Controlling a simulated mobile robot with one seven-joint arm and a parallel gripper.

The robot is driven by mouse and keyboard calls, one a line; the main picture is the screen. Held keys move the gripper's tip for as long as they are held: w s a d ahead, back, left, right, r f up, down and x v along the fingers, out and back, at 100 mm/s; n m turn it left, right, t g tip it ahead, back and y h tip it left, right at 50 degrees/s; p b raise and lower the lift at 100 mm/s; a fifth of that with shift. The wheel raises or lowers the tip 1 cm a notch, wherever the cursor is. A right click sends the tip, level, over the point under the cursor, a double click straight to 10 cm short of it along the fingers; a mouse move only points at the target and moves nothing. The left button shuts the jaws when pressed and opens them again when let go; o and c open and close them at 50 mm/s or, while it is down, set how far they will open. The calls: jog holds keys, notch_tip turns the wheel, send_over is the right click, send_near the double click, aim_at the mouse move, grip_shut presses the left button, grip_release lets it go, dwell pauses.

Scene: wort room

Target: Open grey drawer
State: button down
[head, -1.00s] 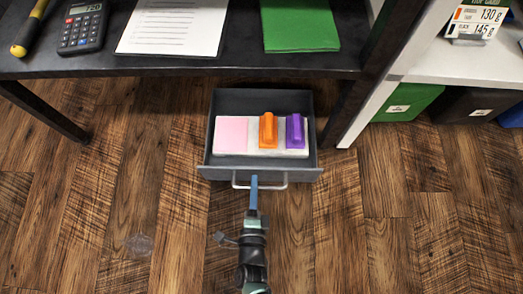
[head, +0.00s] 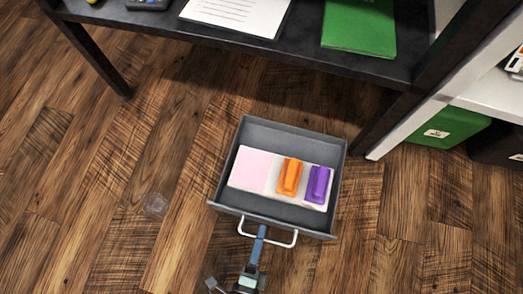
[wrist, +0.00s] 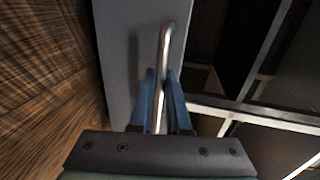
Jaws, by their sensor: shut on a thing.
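The grey drawer (head: 228,200) is pulled out from under the black desk in the head view. Inside it lie a pink pad (head: 250,167), an orange object (head: 290,176) and a purple object (head: 318,184) on a whitish base. My gripper (head: 262,232) is at the drawer's front, shut on its pale metal handle (head: 285,244). In the wrist view, the blue fingers of my gripper (wrist: 163,95) are on both sides of the handle bar (wrist: 165,50), in front of the grey drawer front (wrist: 118,60).
The black desk (head: 300,50) stands behind the drawer, with papers (head: 237,12) and a green folder (head: 358,28) on top. Its right leg stands close to the drawer's right side. A white shelf (head: 470,90) with a green bin (head: 450,135) is at the right. The wooden floor around is mostly clear.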

jog(key=c, duration=0.9)
grip_release()
jog(key=p+v, duration=0.3)
jog(key=v, duration=1)
